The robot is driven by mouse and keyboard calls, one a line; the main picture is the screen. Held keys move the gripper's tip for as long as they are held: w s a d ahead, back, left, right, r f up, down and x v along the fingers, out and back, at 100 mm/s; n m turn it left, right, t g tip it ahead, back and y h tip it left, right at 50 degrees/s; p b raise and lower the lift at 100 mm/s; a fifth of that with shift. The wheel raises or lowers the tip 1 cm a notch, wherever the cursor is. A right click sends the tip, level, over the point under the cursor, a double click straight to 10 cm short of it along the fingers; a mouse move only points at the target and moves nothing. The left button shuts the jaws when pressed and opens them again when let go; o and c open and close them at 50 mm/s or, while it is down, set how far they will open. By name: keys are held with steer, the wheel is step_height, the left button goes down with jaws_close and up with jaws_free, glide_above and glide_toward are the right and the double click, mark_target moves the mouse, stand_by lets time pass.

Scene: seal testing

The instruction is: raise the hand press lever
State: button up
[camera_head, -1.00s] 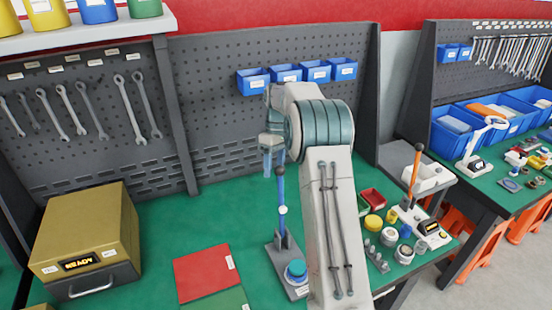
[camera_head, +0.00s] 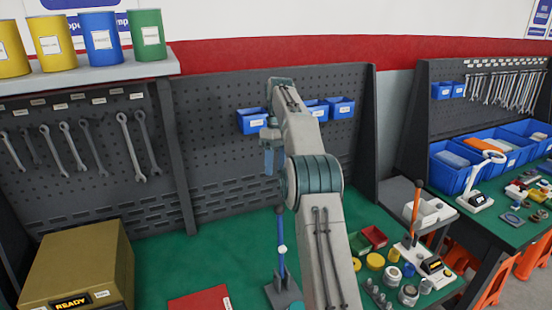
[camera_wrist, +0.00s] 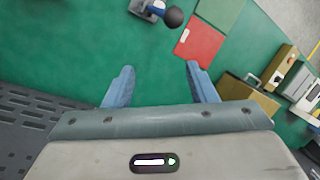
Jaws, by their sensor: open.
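A press with a blue lever (camera_head: 281,235) stands on the green bench in the head view. The lever points nearly straight up from its grey base (camera_head: 283,293). In the wrist view, a dark round knob (camera_wrist: 173,17) shows at the top edge, beside part of the grey base (camera_wrist: 142,8). My gripper (camera_head: 268,162) is above the lever, apart from it, with its blue fingers pointing down. In the wrist view my gripper (camera_wrist: 160,80) is open, with only green bench top between its fingers. The lower front of the press is cut off in the head view.
A second device with an orange lever (camera_head: 415,203) stands at the right among small jars and bins. A gold box (camera_head: 80,262) is at the left, and a red mat (camera_head: 200,302) lies near the press. A pegboard (camera_head: 215,125) rises behind.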

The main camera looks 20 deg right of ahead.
steer(key=shift+w+r, duration=0.15)
steer(key=shift+r, duration=0.45)
